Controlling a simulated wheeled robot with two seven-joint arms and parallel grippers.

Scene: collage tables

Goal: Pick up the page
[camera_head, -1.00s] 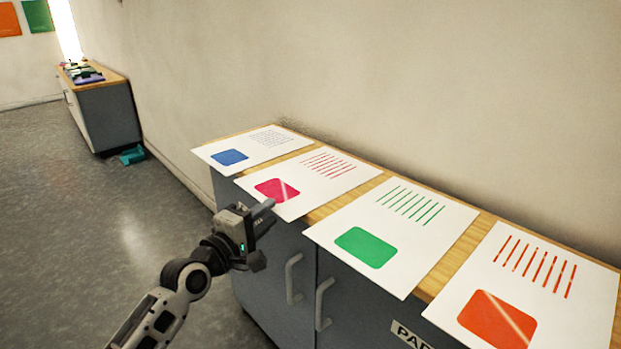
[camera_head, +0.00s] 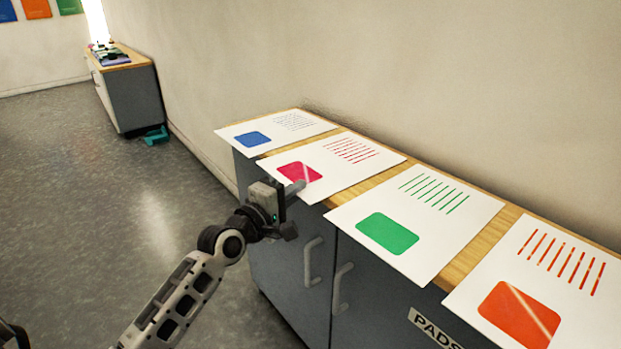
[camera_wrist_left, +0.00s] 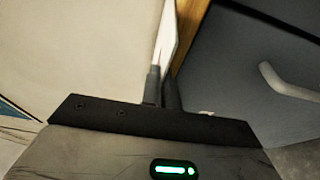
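The page with the pink square and pink lines (camera_head: 332,175) lies on the wooden countertop, its near edge jutting out past the front. My left gripper (camera_head: 299,187) is at this near edge, one finger showing over the page beside the pink square. In the left wrist view the two fingers (camera_wrist_left: 162,88) are close together, with the page (camera_wrist_left: 167,35) seen nearly edge-on running in between them. The fingers look shut on the page's edge; the exact contact is hard to see. My right gripper is not in view.
Pages with a blue square (camera_head: 280,142), a green square (camera_head: 345,207) and an orange square (camera_head: 470,293) lie on the same countertop (camera_head: 480,255). The cabinet below has handles (camera_head: 313,262) facing the open floor (camera_head: 90,220). Another cabinet (camera_head: 130,95) stands far left against the wall.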

